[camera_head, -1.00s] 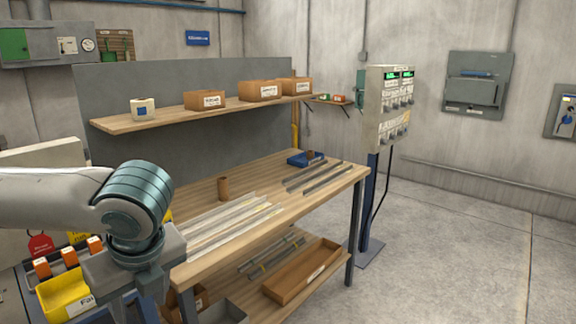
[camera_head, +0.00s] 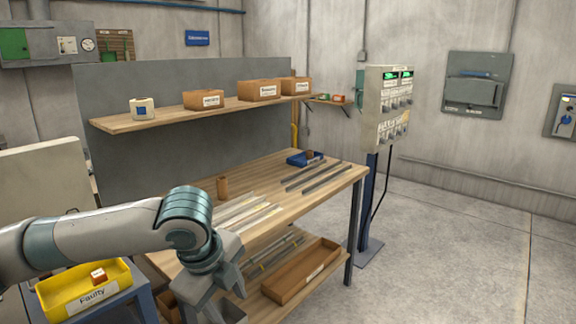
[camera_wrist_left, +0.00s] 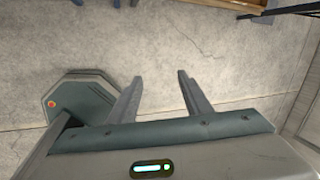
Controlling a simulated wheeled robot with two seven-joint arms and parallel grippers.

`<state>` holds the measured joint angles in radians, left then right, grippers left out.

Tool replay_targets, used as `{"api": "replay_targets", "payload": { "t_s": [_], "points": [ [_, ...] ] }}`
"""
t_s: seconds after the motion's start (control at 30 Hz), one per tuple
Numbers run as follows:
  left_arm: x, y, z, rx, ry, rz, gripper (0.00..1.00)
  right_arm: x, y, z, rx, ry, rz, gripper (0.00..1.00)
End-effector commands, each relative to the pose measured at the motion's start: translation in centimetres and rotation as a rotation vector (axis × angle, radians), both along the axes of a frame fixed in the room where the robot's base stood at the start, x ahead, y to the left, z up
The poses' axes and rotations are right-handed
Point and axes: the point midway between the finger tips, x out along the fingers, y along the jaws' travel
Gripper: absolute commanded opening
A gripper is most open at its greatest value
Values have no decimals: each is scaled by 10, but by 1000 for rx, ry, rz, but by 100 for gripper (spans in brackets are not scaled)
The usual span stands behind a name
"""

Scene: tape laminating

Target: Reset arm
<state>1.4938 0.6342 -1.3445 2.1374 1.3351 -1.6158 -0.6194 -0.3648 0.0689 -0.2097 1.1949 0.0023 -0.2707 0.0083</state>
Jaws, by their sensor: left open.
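My left arm comes in from the left in the head view, in front of the workbench (camera_head: 325,196). My left gripper points down near the bottom edge there, with its fingertips cut off or hard to make out. In the left wrist view my left gripper (camera_wrist_left: 158,88) shows two fingers spread apart with nothing between them, above bare concrete floor. My right gripper is not in view.
A yellow bin marked "Faulty" (camera_head: 90,296) holds an orange-and-white item at lower left. Metal strips (camera_head: 318,177), a brown cylinder (camera_head: 223,187) and a blue tray (camera_head: 299,159) lie on the bench. A control box (camera_head: 388,105) stands behind. Floor at right is clear.

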Motion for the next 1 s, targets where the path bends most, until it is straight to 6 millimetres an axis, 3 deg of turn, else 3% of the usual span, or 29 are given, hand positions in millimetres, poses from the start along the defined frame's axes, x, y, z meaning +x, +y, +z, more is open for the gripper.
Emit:
{"api": "replay_targets", "payload": {
  "t_s": [0.2,0.5,0.77,1.0],
  "points": [
    [37,-60,-42,-265,16,125,45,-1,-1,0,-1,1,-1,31],
    [85,-109,-103,-583,44,357,45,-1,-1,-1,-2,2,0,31],
    [116,-116,-179,-796,67,608,45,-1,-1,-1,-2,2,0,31],
    [120,-96,-274,-923,79,864,45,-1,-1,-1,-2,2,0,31]
  ]
}}
